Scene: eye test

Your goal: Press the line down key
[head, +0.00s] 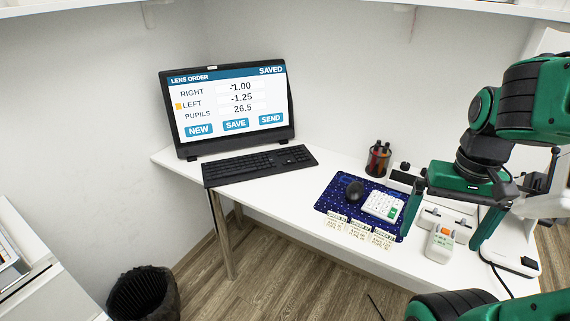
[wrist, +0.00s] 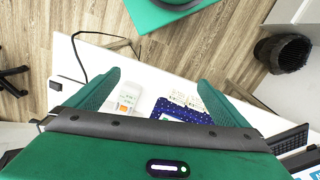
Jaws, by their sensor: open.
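The monitor (head: 228,105) shows a lens order: RIGHT -1.00, LEFT -1.25, PUPILS 26.5. An orange marker stands beside LEFT, and SAVED shows at top right. A white keypad (head: 381,205) with a green key lies on the blue mat (head: 333,200). A black keyboard (head: 258,165) lies before the monitor. Key labels are too small to read, so I cannot tell which is line down. My gripper (head: 440,240) is open and empty, its fingers either side of a white handheld device (head: 437,247) in the head view; the device also shows in the wrist view (wrist: 127,98).
A black bin (head: 143,293) stands on the floor at left. The desk between keyboard and mat is clear.

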